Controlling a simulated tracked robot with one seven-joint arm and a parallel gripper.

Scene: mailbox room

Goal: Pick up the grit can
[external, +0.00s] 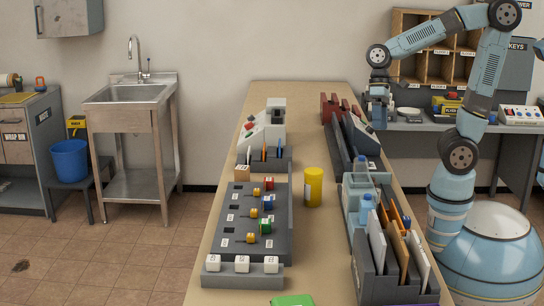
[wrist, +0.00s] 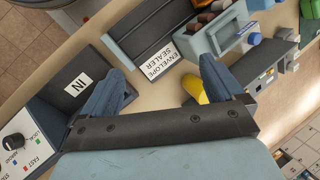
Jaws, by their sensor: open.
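A yellow can (external: 313,187) stands upright on the long table in the external view, right of the grey sorting rack. I take it as the grit can; no label is readable. In the wrist view a piece of yellow (wrist: 194,88), probably the can, shows beside the right finger, which partly hides it. My gripper (external: 378,124) hangs over the right side of the table, higher than the can and farther back. In the wrist view my gripper (wrist: 160,70) is open, with nothing between its fingers.
A grey rack (external: 228,237) with coloured plugs lies left of the can. Bottles (external: 367,212) and an envelope holder (external: 372,282) stand to its right. An envelope sealer (wrist: 172,55) lies beyond the fingers in the wrist view. Bare tabletop surrounds the can's front.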

